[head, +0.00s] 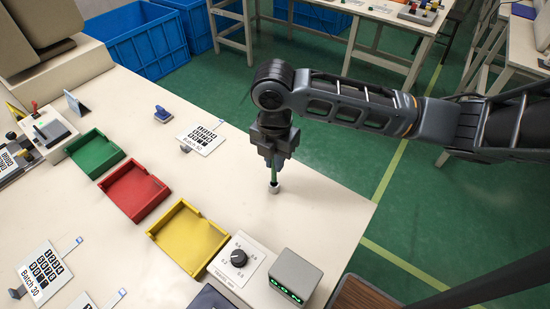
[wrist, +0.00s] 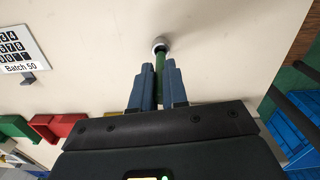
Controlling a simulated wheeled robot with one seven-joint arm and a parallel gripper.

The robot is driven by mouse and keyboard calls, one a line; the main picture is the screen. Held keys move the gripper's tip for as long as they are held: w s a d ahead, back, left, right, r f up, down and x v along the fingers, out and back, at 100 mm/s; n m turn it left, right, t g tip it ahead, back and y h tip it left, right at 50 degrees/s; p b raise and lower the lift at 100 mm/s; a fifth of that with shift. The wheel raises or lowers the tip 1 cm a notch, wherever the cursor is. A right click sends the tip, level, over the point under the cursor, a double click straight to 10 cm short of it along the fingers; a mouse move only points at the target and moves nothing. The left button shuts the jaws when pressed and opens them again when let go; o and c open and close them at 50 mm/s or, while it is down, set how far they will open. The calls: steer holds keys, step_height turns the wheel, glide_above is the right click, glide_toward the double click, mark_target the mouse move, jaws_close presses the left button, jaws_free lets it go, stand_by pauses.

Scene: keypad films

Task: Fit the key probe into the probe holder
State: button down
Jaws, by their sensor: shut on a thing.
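My gripper (head: 276,159) points down over the right part of the pale table. Its blue fingers, clear in the wrist view (wrist: 158,68), are shut on the green key probe (head: 274,174). The probe (wrist: 160,63) stands about upright between the fingers. Its lower end meets the small round, light grey probe holder (head: 274,188) on the table top. The holder also shows in the wrist view (wrist: 160,44), right at the probe's far end. The probe's tip is hidden, so I cannot tell how deep it sits in the holder.
Green (head: 96,155), red (head: 133,191) and yellow (head: 188,238) trays stand left of the gripper. A keypad film (head: 201,138) lies behind them. A dial panel (head: 238,260) and a grey box with a green display (head: 295,278) stand in front. The table around the holder is clear.

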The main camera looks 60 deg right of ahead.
steer(key=shift+f+b, duration=1.45)
steer(key=shift+f, duration=0.4)
steer(key=c, duration=1.1)
jaws_free()
steer(key=shift+r, duration=0.15)
step_height(320, 180, up, 8)
steer(key=shift+f, duration=0.15)
